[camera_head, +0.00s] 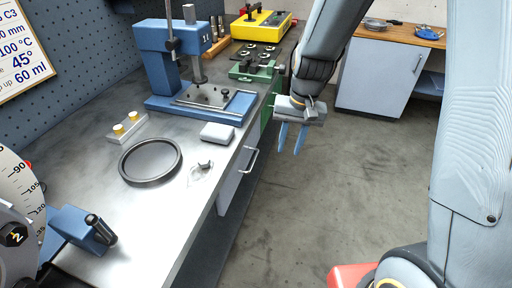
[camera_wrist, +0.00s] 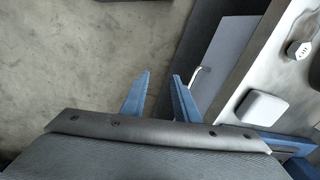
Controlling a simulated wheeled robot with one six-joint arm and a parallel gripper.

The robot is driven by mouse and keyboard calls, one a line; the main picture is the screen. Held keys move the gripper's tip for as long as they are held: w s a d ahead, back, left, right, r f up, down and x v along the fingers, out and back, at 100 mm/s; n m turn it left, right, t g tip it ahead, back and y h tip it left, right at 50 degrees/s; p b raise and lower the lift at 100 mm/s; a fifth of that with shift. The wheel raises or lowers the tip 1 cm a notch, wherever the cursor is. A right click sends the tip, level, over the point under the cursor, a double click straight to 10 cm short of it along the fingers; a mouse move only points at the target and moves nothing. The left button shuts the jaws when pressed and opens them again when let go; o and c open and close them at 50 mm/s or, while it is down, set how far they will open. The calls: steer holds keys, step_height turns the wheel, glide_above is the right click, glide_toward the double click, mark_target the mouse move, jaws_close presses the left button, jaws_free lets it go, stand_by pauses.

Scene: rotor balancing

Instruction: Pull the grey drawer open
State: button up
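The grey drawer (camera_head: 229,188) is in the front of the workbench, below the top's edge, and looks shut. Its pale bar handle (camera_head: 250,160) faces the aisle. In the wrist view the drawer front (camera_wrist: 228,48) and handle (camera_wrist: 198,80) are right of the fingers. My gripper (camera_head: 289,151) hangs over the floor to the right of the handle, apart from it, with its blue fingers pointing down. In the wrist view the fingertips (camera_wrist: 161,75) stand apart with nothing between them. The lower part of the drawer front is dark and hard to make out.
The metal bench top (camera_head: 180,218) holds a black ring (camera_head: 150,161), a white box (camera_head: 217,133) and a blue press (camera_head: 160,62). A green drawer front (camera_head: 267,107) is farther along the bench. The concrete floor (camera_head: 345,165) beside the bench is clear.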

steer(key=m+p, duration=0.2)
steer(key=p, duration=0.2)
glide_toward(255, 158)
steer(key=s+d, duration=0.1)
steer(key=shift+y, duration=0.4)
steer(key=shift+w+a+f+p, duration=0.15)
steer(key=shift+a+f+p, duration=0.15)
steer(key=shift+f, duration=0.9)
steer(key=shift+w+a+f+p, duration=0.15)
steer(key=shift+a+f+p, duration=0.15)
steer(key=shift+f, duration=0.95)
steer(key=shift+w+a+f+p, duration=0.15)
steer(key=shift+a+f+p, duration=0.1)
steer(key=shift+f, duration=0.95)
steer(key=shift+c, duration=0.4)
jaws_close()
